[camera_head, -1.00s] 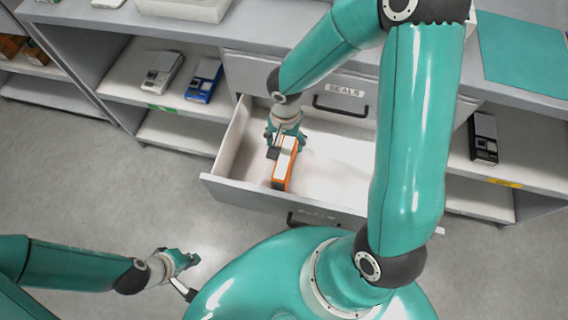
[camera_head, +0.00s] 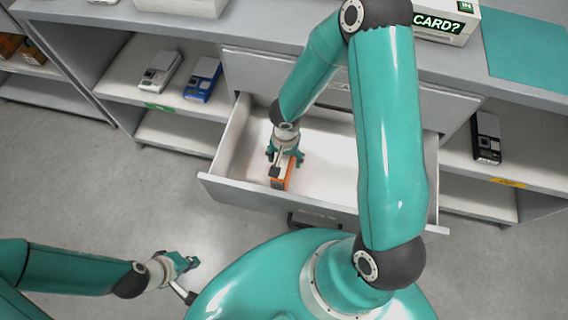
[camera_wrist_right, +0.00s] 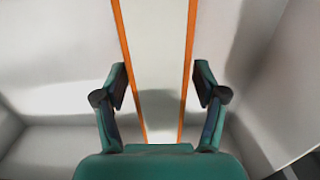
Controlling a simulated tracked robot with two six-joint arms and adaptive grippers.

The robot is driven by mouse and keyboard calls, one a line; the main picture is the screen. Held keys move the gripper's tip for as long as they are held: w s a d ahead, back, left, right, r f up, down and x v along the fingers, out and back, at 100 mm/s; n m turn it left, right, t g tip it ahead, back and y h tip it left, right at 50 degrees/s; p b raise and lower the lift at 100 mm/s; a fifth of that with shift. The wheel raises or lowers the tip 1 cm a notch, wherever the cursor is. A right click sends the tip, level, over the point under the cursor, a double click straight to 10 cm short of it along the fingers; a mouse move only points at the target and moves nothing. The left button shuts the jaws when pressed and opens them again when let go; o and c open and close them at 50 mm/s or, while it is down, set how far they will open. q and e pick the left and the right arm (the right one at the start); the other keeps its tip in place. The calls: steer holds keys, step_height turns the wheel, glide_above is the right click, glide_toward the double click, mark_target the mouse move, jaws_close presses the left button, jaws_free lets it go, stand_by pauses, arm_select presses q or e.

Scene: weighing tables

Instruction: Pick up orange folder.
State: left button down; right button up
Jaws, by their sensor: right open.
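The orange folder (camera_head: 280,182) stands in the open drawer, with orange sides and a pale top. In the right wrist view the folder (camera_wrist_right: 157,45) runs between my fingers, a pale band with orange edges. My right gripper (camera_head: 285,157) points down into the drawer, over the folder, and hides part of it. In the wrist view the right gripper (camera_wrist_right: 160,85) is open, one finger on each side of the folder, with gaps to both edges. My left gripper (camera_head: 190,263) is empty over the floor at lower left; its opening is too small to judge.
Grey (camera_head: 161,70) and blue (camera_head: 203,80) devices lie on the left shelf, a black one (camera_head: 487,137) on the right. A "CARD?" box (camera_head: 448,22) stands on the counter.

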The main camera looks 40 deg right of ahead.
steer(key=c, duration=1.3)
jaws_close()
steer(key=shift+r, duration=0.2)
